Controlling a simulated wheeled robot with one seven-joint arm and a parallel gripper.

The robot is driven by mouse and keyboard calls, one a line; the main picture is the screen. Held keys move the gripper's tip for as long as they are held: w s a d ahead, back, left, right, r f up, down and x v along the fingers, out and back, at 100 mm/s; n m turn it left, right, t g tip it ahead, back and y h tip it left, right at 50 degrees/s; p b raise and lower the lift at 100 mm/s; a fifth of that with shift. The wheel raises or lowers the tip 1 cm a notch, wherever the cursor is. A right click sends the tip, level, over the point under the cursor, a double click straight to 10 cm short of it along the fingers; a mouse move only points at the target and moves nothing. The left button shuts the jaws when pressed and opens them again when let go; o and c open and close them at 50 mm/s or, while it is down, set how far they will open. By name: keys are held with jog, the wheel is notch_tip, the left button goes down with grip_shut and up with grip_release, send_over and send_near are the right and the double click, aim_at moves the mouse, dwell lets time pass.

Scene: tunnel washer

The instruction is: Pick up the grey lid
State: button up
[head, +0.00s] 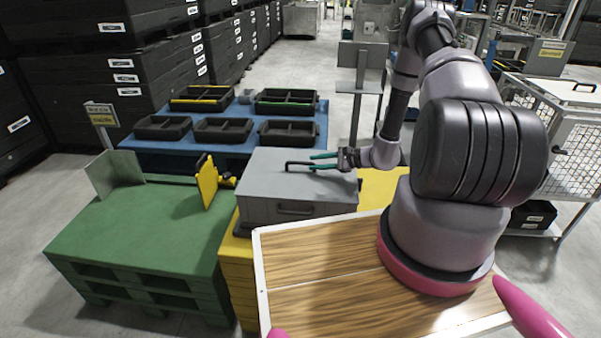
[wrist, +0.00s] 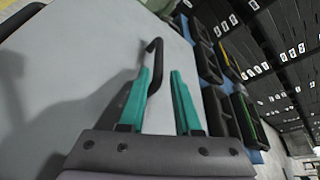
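The grey lid (head: 275,180) lies flat on a grey box (head: 285,209), which stands on a yellow pallet stack. A black bar handle (head: 297,163) rises from the lid's top. My gripper (head: 312,162), with teal fingers, reaches in from the right, low over the lid. In the wrist view, the lid (wrist: 75,55) fills the left and centre. My gripper (wrist: 160,88) is open there, and the handle (wrist: 156,62) shows between its fingers, nearer the left one. I cannot tell if a finger touches it.
A green pallet (head: 145,225) with a yellow bracket (head: 207,182) is left of the box. Behind, a blue table (head: 240,142) holds several black trays (head: 222,130). Black crates (head: 110,75) are stacked at the back left. A wire cage cart (head: 570,150) stands at right.

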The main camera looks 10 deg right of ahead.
aim_at(309, 163)
jog(key=x, duration=0.5)
jog(key=shift+s+a+r, duration=0.1)
jog(key=shift+s+a, duration=0.05)
jog(key=shift+s, duration=0.05)
grip_shut()
dwell(1.1)
